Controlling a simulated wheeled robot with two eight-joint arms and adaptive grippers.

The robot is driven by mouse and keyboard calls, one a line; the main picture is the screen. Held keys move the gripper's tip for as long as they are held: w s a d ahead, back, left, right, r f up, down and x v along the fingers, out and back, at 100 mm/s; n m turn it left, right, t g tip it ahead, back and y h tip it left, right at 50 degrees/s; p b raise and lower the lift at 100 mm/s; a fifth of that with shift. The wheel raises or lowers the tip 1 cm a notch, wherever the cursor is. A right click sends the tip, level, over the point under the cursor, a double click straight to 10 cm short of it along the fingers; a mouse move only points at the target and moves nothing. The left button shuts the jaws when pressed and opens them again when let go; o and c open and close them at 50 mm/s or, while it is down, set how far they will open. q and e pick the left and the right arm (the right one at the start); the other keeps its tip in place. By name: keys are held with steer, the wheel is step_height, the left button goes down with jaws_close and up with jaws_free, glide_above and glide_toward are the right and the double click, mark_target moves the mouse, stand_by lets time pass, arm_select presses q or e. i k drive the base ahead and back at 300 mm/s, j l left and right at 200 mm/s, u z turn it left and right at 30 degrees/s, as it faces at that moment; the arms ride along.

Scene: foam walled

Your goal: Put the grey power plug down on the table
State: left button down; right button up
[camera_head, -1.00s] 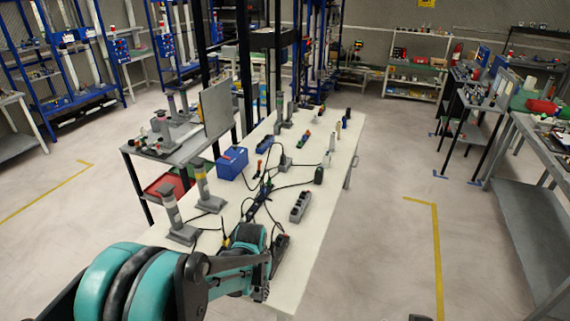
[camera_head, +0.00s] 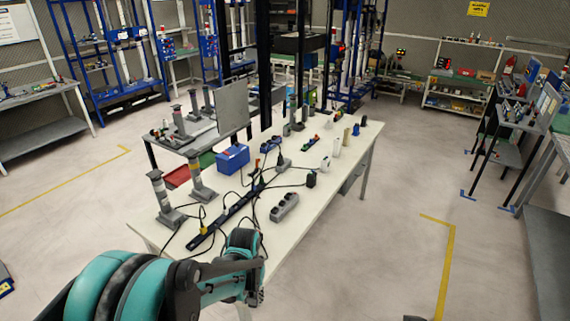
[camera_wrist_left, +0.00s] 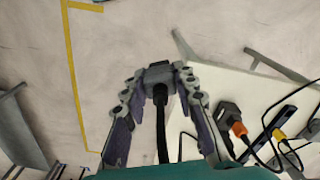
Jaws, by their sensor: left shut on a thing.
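My left gripper (camera_head: 254,292) is at the near end of the white table (camera_head: 330,192) in the head view. In the left wrist view its two fingers (camera_wrist_left: 159,78) are closed around the dark grey power plug (camera_wrist_left: 158,70), with a black cable hanging from it towards the wrist. There the plug appears over the floor, just beside the table edge (camera_wrist_left: 215,80), apart from the tabletop. In the head view the arm and gripper hide the plug. My right gripper is not visible.
A long dark power strip (camera_head: 225,214), a grey socket block (camera_head: 285,207), a blue box (camera_head: 232,158) and grey posts (camera_head: 203,180) stand on or along the table, with cables between them. The tabletop right of the socket block is mostly clear.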

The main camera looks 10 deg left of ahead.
mark_target(253, 213)
steer(key=i+l+u, duration=0.2)
steer(key=i+l, duration=0.25)
steer(key=i+l+u, duration=0.25)
steer(key=l, duration=0.3)
steer(key=i+l+u, duration=0.15)
steer(key=i+l, duration=0.2)
steer(key=i+l+u, duration=0.15)
steer(key=i+l, duration=0.2)
steer(key=i+l+u, duration=0.15)
steer(key=i+l, duration=0.15)
steer(key=l, duration=0.25)
steer(key=i+j+u, duration=0.1)
steer(key=i+u, duration=0.35)
steer(key=i, duration=0.35)
